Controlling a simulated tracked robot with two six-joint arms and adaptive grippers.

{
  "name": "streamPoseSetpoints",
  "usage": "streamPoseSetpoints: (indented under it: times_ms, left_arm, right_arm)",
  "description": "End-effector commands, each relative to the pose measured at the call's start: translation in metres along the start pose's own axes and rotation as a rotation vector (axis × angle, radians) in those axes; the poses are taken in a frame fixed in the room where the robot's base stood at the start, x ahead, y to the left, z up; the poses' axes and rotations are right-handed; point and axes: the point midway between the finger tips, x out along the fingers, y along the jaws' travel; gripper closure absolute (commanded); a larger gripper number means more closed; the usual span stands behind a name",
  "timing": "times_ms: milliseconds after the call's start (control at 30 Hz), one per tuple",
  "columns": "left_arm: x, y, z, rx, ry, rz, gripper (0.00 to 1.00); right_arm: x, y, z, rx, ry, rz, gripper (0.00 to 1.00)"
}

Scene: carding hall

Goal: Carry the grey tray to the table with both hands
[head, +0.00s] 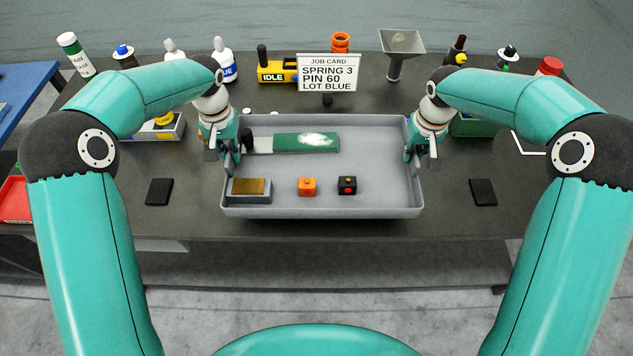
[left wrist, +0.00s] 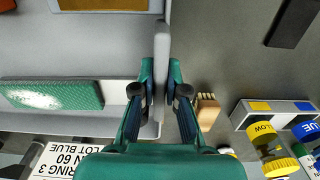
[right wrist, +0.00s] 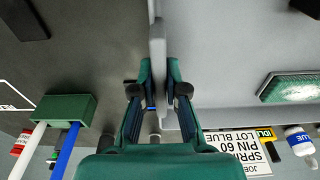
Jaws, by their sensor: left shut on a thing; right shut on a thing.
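The grey tray (head: 385,205) is over the dark table (head: 200,215), level, its long side facing me. I cannot tell whether it touches the tabletop. My left gripper (head: 222,148) is shut on the tray's left wall, which shows between its fingers in the left wrist view (left wrist: 162,50). My right gripper (head: 424,152) is shut on the right wall, also seen in the right wrist view (right wrist: 157,45). In the tray lie a green card brush (head: 290,143) with white fibre, a brass-topped block (head: 248,187), an orange cube (head: 307,186) and a black cube (head: 347,185).
Black pads lie left (head: 159,192) and right (head: 483,192) of the tray. Behind stand a job card (head: 329,74), a yellow IDLE block (head: 277,71), a funnel (head: 402,42) and several bottles. A green box (right wrist: 62,110) is beyond the right wall.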

Motion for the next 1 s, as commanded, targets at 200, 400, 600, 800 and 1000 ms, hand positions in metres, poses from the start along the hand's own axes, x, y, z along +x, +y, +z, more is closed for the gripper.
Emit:
streamPoseSetpoints:
  times_ms: [200, 400, 600, 800, 1000]
  left_arm:
    - [0.004, 0.003, -0.001, 0.001, 0.003, 0.004, 1.0]
    - [0.013, 0.003, -0.001, 0.001, 0.003, 0.004, 1.0]
    - [0.025, 0.002, 0.0, 0.0, 0.003, 0.004, 1.0]
    - [0.036, 0.002, 0.0, 0.0, 0.003, 0.004, 1.0]
    - [0.047, 0.002, 0.0, 0.0, 0.003, 0.004, 1.0]
  right_arm:
    - [0.004, -0.002, 0.0, 0.0, 0.002, -0.003, 1.0]
    - [0.013, -0.002, 0.001, 0.0, 0.002, -0.003, 1.0]
    - [0.025, -0.002, 0.003, -0.001, 0.002, -0.003, 1.0]
    - [0.036, -0.002, 0.004, -0.001, 0.002, -0.003, 1.0]
    - [0.048, -0.002, 0.005, -0.002, 0.002, -0.003, 1.0]
